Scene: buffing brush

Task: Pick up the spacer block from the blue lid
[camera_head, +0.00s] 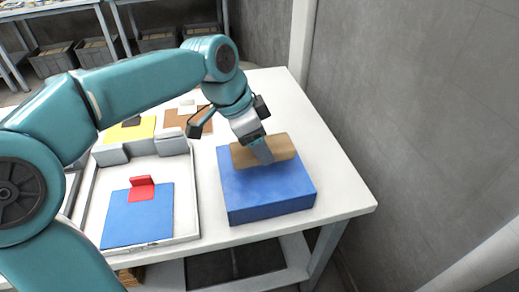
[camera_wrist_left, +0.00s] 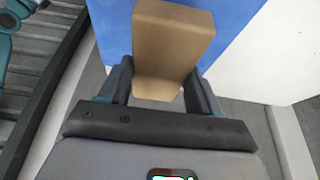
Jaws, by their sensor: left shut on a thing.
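The spacer block (camera_head: 282,146) is a tan-brown rectangular block over the far part of the thick blue lid (camera_head: 264,198), at the right of the table. My left gripper (camera_head: 262,152) reaches down from above and is shut on the block. In the left wrist view the spacer block (camera_wrist_left: 172,40) sits between the two dark fingers of my left gripper (camera_wrist_left: 158,88), with the blue lid (camera_wrist_left: 230,15) behind it. I cannot tell whether the block still touches the lid. My right gripper is not in view.
A white tray (camera_head: 188,205) at the left holds a blue panel (camera_head: 125,222) with a red tab (camera_head: 142,188). Grey blocks (camera_head: 140,148), a yellow panel (camera_head: 145,128) and a brown panel (camera_head: 176,119) lie behind. A grey wall (camera_head: 420,110) stands at the right. White table (camera_head: 335,185) is clear right of the lid.

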